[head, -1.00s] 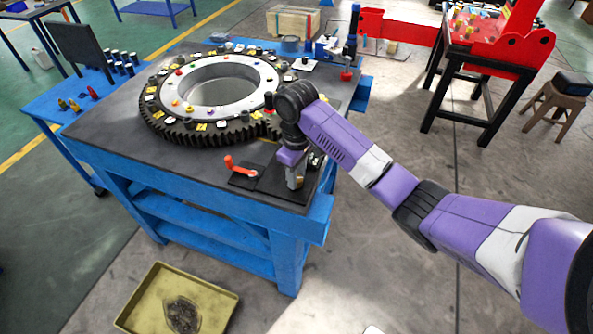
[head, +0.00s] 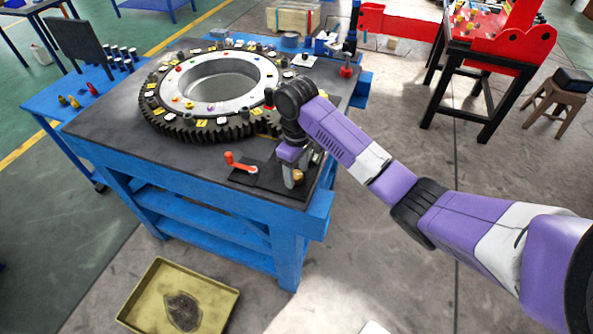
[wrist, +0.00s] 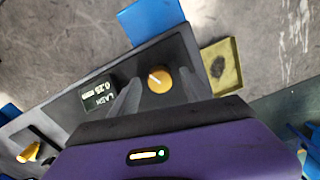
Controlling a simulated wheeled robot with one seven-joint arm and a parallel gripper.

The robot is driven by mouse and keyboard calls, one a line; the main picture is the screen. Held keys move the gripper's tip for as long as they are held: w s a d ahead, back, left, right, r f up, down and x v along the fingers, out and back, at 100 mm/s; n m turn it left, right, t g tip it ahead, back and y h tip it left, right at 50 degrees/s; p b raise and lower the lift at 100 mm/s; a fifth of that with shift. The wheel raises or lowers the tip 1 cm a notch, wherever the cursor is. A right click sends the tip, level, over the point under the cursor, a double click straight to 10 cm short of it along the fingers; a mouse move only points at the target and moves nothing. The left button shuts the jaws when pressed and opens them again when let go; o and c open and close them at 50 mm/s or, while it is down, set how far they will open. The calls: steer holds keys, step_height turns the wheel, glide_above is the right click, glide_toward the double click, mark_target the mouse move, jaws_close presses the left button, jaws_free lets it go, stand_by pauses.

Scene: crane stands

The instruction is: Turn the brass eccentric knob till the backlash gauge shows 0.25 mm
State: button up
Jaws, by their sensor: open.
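The brass eccentric knob (wrist: 159,79) shows in the wrist view with a pale mark on its top. My gripper (wrist: 160,76) is open, with one finger on each side of the knob and a gap visible at both. The backlash gauge (wrist: 100,94) is a dark display beside the knob, with its text upside down in this view; it appears to read 0.25. In the head view my gripper (head: 291,183) points down at the table's front right corner, with the knob (head: 298,175) partly visible beside the fingers. The gauge is mostly hidden there by my arm.
A red-handled crank (head: 241,164) lies on the dark plate left of my gripper. A large toothed ring (head: 196,131) fills the middle of the blue workbench (head: 215,220). A yellow tray (head: 150,305) is on the floor in front.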

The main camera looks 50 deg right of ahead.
mark_target(296, 174)
step_height(296, 174, up, 8)
steer(key=shift+f+p, duration=0.1)
steer(key=shift+p, duration=0.65)
